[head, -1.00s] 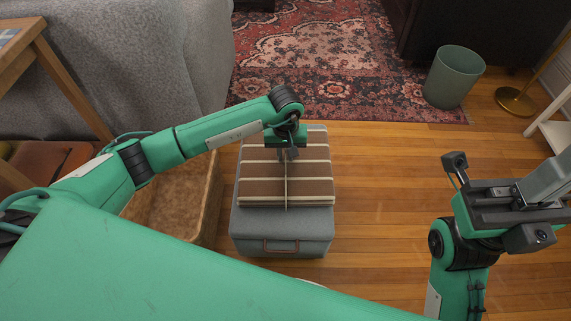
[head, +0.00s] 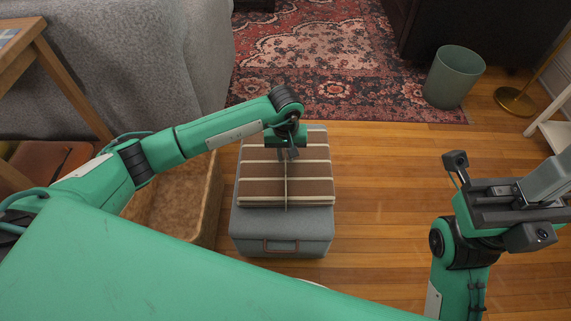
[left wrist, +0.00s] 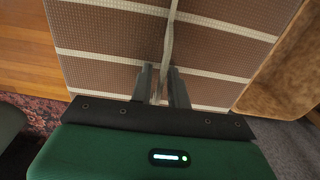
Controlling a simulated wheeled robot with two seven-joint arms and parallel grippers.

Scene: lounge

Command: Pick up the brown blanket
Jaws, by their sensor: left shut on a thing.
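The brown blanket (head: 262,186) is folded flat with cream stripes and a light band running across its middle. It lies on top of a grey lidded box (head: 282,229) with a brown front handle. My left gripper (head: 287,156) points down at the blanket's middle. In the left wrist view the blanket (left wrist: 110,40) fills most of the picture, and the left gripper's fingers (left wrist: 163,82) are shut on the blanket at its raised light band. My right gripper (head: 503,208) is held off to the right, away from the blanket; its fingertips do not show clearly.
A brown open bin (head: 205,205) stands just left of the grey box. A grey sofa (head: 130,60) is behind at left, beside a wooden side table (head: 38,45). A green waste bin (head: 453,78) stands at the back right. The wooden floor right of the box is clear.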

